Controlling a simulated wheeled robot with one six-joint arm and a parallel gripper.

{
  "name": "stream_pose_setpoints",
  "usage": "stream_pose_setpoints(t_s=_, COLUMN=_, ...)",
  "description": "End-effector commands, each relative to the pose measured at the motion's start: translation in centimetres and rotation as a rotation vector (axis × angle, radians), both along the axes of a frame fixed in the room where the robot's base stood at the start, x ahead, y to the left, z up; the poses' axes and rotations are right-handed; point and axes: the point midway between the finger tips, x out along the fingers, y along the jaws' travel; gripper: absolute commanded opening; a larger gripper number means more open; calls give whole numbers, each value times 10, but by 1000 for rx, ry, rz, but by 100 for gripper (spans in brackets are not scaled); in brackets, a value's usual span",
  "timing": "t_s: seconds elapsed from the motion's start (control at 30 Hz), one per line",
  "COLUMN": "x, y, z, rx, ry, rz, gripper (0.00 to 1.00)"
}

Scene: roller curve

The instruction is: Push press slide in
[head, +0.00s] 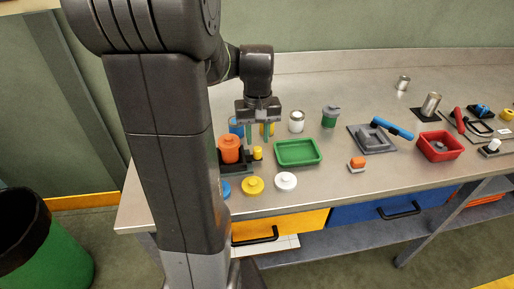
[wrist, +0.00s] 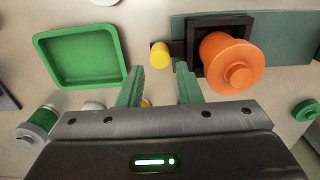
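What looks like the press slide is a black square frame (wrist: 196,50) holding a lidded orange cylinder (wrist: 237,62), on a dark grey-green plate (wrist: 275,48). A short yellow knob (wrist: 160,54) stands beside the frame, by a small dark piece that seems to join them. In the head view the orange cylinder (head: 230,150) and yellow knob (head: 257,153) are near the bench's left end, partly behind my arm. My gripper (wrist: 160,88) is open and empty, pointing down above the bench behind the knob. Its fingers look apart from the knob; exact height is unclear.
A green tray (head: 298,152) lies right of the knob. Yellow (head: 253,185) and white (head: 286,181) round lids lie in front. A white can (head: 297,121) and green-grey cup (head: 331,117) stand behind the tray. A grey plate with a blue handle (head: 391,128) is farther right.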

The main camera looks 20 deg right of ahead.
Motion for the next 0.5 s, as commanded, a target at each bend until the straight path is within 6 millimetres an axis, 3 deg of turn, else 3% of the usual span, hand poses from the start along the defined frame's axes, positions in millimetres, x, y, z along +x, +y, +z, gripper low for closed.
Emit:
stream_pose_setpoints(t_s=0.2, x=0, y=0, z=-38, rx=0, ry=2, rz=0, gripper=32)
stream_pose_setpoints(t_s=0.5, x=0, y=0, z=-53, rx=0, ry=-1, rz=0, gripper=32)
